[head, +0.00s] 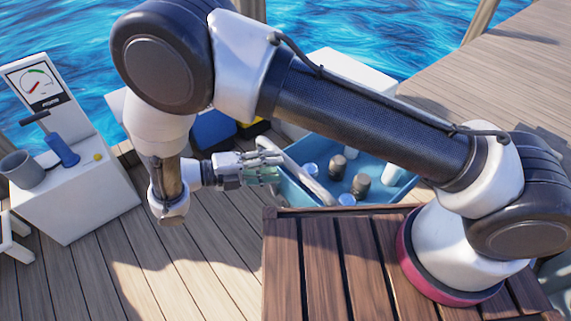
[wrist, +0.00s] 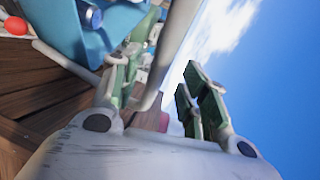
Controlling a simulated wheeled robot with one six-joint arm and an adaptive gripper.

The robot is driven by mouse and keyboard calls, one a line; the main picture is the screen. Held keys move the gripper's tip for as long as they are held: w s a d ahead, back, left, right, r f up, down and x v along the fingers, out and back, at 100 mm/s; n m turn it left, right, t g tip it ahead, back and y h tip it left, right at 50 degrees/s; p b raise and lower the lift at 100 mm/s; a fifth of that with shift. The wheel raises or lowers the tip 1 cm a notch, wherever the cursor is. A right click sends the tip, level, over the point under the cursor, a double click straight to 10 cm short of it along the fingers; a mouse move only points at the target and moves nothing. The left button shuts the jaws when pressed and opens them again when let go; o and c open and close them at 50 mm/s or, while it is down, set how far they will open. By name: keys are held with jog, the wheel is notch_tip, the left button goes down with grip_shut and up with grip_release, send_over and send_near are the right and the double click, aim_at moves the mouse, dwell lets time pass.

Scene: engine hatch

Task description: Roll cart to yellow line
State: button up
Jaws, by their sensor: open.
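The cart is a blue open tub (head: 388,185) holding several cans and jars, with a pale bar handle (head: 308,172) on its left side. My gripper (head: 276,167) is open at this handle. In the wrist view the grey handle bar (wrist: 178,48) runs between the two spread, green-padded fingers (wrist: 158,85). I cannot tell whether either finger touches it. The blue tub (wrist: 62,28) shows there at upper left. My arm hides part of the cart in the head view. I cannot make out a yellow line.
A blue and yellow item (head: 215,130) sits behind my gripper. Plank deck (head: 205,265) is bare at front left; water lies beyond.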

jog(key=v, duration=0.6)
jog(key=shift+a, duration=0.4)
